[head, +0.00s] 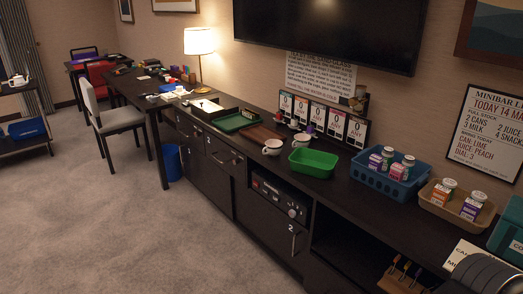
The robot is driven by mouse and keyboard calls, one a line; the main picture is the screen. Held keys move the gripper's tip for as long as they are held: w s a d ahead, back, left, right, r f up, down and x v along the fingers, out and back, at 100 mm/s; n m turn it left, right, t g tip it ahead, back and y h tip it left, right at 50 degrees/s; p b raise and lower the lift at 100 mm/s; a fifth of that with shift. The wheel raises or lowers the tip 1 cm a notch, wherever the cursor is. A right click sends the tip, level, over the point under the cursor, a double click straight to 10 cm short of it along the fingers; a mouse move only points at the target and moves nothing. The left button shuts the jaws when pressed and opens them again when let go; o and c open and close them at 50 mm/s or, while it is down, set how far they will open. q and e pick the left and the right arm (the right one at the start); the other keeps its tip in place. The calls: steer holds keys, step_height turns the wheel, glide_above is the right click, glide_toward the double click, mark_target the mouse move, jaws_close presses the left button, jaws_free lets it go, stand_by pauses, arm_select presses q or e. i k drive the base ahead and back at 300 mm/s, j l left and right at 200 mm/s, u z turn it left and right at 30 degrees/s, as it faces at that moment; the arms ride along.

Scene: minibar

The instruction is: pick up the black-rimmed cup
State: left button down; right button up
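Two small white cups stand close together on the long dark counter, just behind a green bin. One cup (272,147) is on the left, near the front edge. The other cup (301,140) is to its right, nearer the wall. Both look upright. They are too small here to tell for sure which has a black rim. Neither of my grippers is in view.
A green bin (313,163), a blue basket (389,186) with cartons and cans, and a tan tray (452,206) stand right of the cups. A brown board (256,136) and a green tray (235,122) lie left. Grey carpet (140,220) is clear before the counter.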

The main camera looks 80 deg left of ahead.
mark_target(273, 148)
steer(key=u, duration=2.8)
steer(key=i+z, duration=0.25)
steer(key=i, duration=0.25)
steer(key=i+j+z, duration=0.3)
steer(key=i, duration=0.15)
steer(key=i+j+z, duration=0.25)
steer(key=i, duration=0.2)
steer(key=i+j+z, duration=0.25)
steer(key=i, duration=0.2)
